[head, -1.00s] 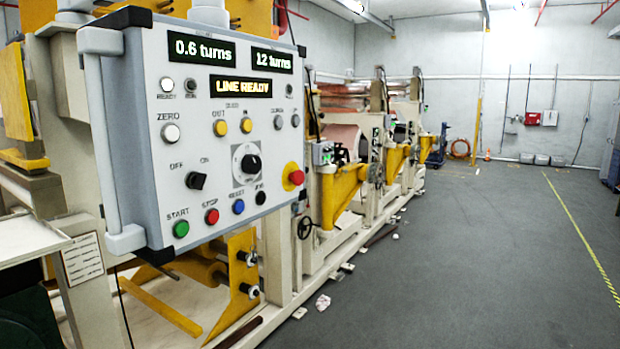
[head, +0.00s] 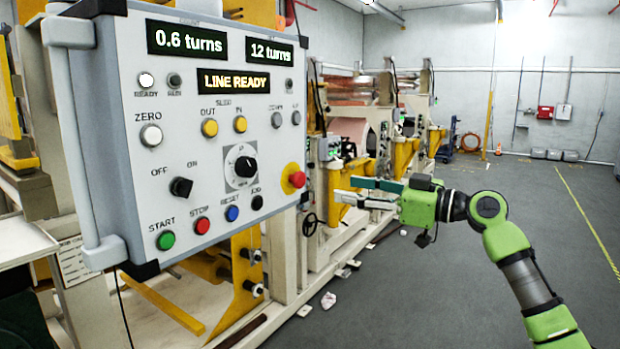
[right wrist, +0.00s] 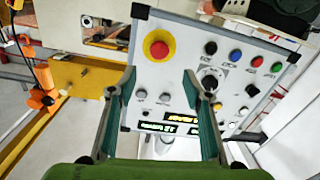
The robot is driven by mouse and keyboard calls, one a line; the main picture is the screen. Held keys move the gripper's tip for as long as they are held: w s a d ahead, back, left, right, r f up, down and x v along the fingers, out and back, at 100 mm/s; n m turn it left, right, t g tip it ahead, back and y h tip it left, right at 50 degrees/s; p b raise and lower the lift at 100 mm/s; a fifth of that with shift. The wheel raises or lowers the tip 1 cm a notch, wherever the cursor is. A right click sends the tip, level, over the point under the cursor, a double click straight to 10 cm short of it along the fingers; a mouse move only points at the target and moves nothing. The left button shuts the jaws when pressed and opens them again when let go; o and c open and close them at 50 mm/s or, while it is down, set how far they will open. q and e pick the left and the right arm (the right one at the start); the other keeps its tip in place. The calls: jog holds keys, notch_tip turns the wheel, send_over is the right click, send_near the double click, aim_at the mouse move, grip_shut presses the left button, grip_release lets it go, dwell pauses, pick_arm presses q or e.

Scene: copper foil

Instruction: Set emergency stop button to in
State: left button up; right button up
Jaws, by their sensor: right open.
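The emergency stop button (head: 297,179) is a red mushroom cap on a yellow surround at the lower right of the control panel (head: 120,140). It also shows in the right wrist view (right wrist: 158,50), above and between the fingers. Whether the cap is pressed in or out I cannot tell. My right gripper (head: 345,191) is to the right of the button in the head view, fingers pointing left toward the panel and apart from it. In the right wrist view the gripper (right wrist: 158,80) is open and empty. My left gripper is not in view.
The panel's displays read "0.6 turns", "12 turns" and "LINE READY". Close to the button are a black dial (head: 245,167) and coloured push buttons, including a blue one (head: 232,213). Machine frames with yellow brackets (head: 350,222) stand behind. The grey floor to the right is open.

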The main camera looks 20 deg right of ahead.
aim_at(302, 181)
jog(key=p+x, duration=0.4)
jog(key=x, duration=0.6)
jog(key=shift+w+r+p, duration=0.1)
jog(key=shift+r+p, duration=0.05)
jog(key=shift+p, duration=0.2)
jog(key=shift+w+a, duration=0.5)
jog(key=shift+w, duration=0.05)
jog(key=shift+f, duration=0.2)
